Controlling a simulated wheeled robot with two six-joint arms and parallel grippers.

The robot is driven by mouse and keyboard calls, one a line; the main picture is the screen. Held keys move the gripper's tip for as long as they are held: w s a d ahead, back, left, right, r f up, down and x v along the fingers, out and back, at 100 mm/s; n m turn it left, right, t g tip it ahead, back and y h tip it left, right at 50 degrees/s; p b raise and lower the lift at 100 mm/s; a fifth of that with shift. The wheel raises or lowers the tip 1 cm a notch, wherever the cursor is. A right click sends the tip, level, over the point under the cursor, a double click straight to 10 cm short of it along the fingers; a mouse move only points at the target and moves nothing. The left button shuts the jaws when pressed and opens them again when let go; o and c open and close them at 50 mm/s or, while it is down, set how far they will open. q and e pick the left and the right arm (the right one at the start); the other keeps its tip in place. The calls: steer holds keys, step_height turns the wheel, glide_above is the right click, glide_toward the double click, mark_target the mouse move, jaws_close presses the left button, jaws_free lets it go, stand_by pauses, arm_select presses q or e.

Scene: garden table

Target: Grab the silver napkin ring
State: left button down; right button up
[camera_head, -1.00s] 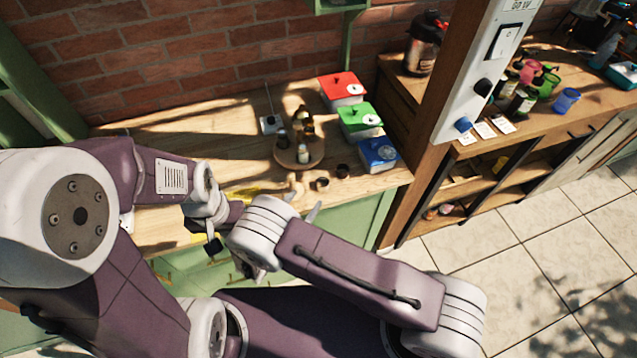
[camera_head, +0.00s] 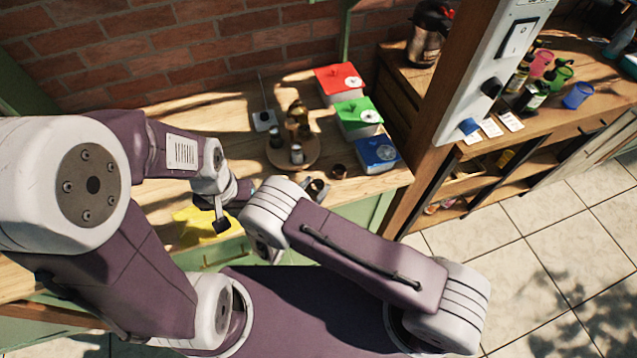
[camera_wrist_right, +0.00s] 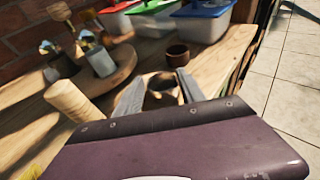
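In the right wrist view a small ring (camera_wrist_right: 162,86) with a dark, shiny inside stands on the table between the two grey fingers of my right gripper (camera_wrist_right: 160,92). Its colour looks brownish in this light, so I cannot be sure it is the silver one. The fingers are apart, one on each side of it; contact is not clear. In the head view my right gripper (camera_head: 315,189) is at the table's front edge. A dark brown ring (camera_wrist_right: 177,55) stands just beyond. A pale wooden cylinder (camera_wrist_right: 72,100) is at left. My left gripper (camera_head: 221,222) is partly hidden by its arm.
A round wooden board (camera_head: 283,163) with several small containers stands behind the rings. Red (camera_head: 336,96), green (camera_head: 357,128) and blue (camera_head: 379,163) lidded boxes line the right. A yellow cloth (camera_head: 197,228) lies near my left gripper. A wooden post (camera_head: 410,190) stands right of the table.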

mark_target(315, 194)
steer(key=shift+s+a+r, duration=0.1)
steer(key=shift+s+r, duration=0.15)
steer(key=shift+s, duration=0.15)
steer(key=c, duration=0.8)
steer(key=shift+w+d+f, duration=0.2)
steer(key=shift+w+f, duration=0.05)
steer(key=shift+w, duration=0.15)
steer(key=shift+r, duration=0.1)
step_height(315, 194, up, 10)
steer(key=shift+s, duration=0.15)
